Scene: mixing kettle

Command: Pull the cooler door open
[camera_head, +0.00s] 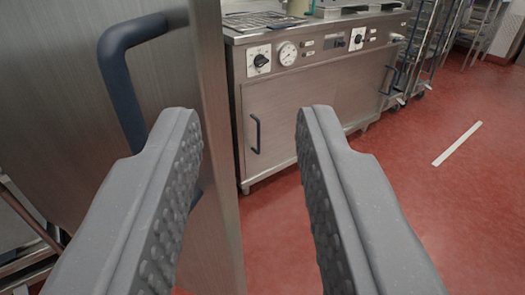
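The cooler door (60,100) is a tall brushed-steel panel filling the left of the view. Its right edge (212,120) stands out in front of the counter behind it. A dark blue bar handle (118,75) is fixed upright on the door; its lower part is hidden behind my gripper's left finger. My gripper (247,125) is open, with nothing visible between its grey, studded fingers. The left finger overlaps the door and handle in the picture; I cannot tell whether it touches them. The right finger is in front of the red floor and counter.
A steel cooking unit (310,90) with knobs, a gauge and a small blue handle (255,134) stands behind the door. Wheeled racks (418,50) stand at the back right. Rack bars (25,262) show at lower left. The red floor (450,210) at right is clear, with a white strip.

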